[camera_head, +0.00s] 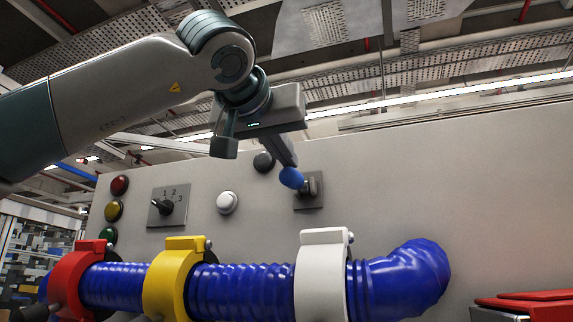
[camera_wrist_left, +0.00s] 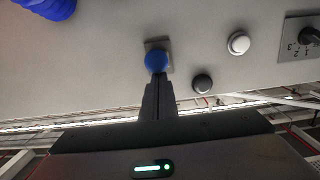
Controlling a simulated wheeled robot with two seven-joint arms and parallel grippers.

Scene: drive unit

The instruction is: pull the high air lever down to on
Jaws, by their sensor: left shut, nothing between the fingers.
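The air lever has a blue ball knob (camera_head: 291,178) and a grey square mounting plate (camera_head: 309,198) high on the grey panel. In the left wrist view the knob (camera_wrist_left: 156,61) covers much of the plate (camera_wrist_left: 157,44). My left gripper (camera_head: 288,164) is shut, with its fingers pointing down at the knob from above. In the left wrist view the closed fingertips (camera_wrist_left: 157,82) end right at the knob's edge; whether they touch it I cannot tell. The knob is not between the fingers. My right gripper is in neither view.
A black button (camera_head: 263,162), a white button (camera_head: 227,202) and a numbered rotary switch (camera_head: 166,206) are left of the lever. A thick blue hose (camera_head: 240,290) in red, yellow and white clamps runs below. The panel right of the lever is bare.

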